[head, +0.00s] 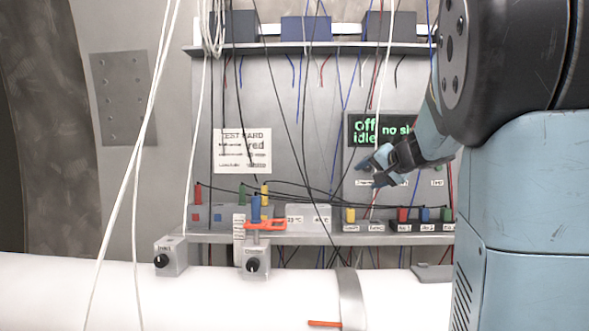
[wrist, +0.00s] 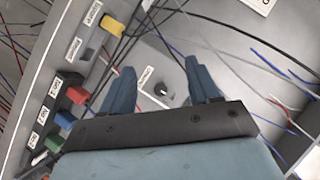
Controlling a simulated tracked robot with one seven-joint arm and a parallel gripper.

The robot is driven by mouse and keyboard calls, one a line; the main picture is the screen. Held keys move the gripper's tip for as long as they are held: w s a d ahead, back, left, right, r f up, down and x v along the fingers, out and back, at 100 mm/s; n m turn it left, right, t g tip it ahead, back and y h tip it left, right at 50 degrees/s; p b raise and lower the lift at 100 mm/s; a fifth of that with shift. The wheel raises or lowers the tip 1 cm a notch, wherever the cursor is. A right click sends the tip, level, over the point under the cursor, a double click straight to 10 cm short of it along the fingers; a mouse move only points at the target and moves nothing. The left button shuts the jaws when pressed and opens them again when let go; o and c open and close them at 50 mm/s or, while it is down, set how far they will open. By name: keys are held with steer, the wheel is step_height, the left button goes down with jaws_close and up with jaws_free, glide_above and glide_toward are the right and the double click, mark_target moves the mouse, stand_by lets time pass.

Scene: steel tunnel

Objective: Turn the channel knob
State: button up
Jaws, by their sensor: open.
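A black knob (wrist: 161,89) on a grey panel shows between my fingers in the wrist view, with a small label beside it that seems to read "Channel". In the head view this knob is hidden behind my gripper (head: 369,172), which is in front of the upright grey panel below the display. My gripper (wrist: 160,70) is open in the wrist view, one finger on each side of the knob in the picture. The jaws are empty. I cannot tell how far the fingertips are from the panel.
A display (head: 384,130) reads "off", "idle" and "no si…". A test card (head: 242,151) hangs at left. Coloured plugs, including a yellow one (wrist: 113,25), line the shelf. Loose cables hang around. Two other knob boxes, left (head: 171,257) and right (head: 256,259), sit on the white pipe (head: 215,305).

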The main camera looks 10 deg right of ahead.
mark_target(368, 168)
steer(key=w+d+r+m+t+h, duration=0.2)
steer(key=w+d+r, duration=0.1)
steer(key=d, duration=0.7)
steer(key=x, duration=1.3)
steer(key=shift+w+a+r, duration=0.1)
steer(key=shift+w+a, duration=0.1)
steer(key=shift+a, duration=0.2)
steer(key=shift+m, duration=0.3)
steer(key=c, duration=1)
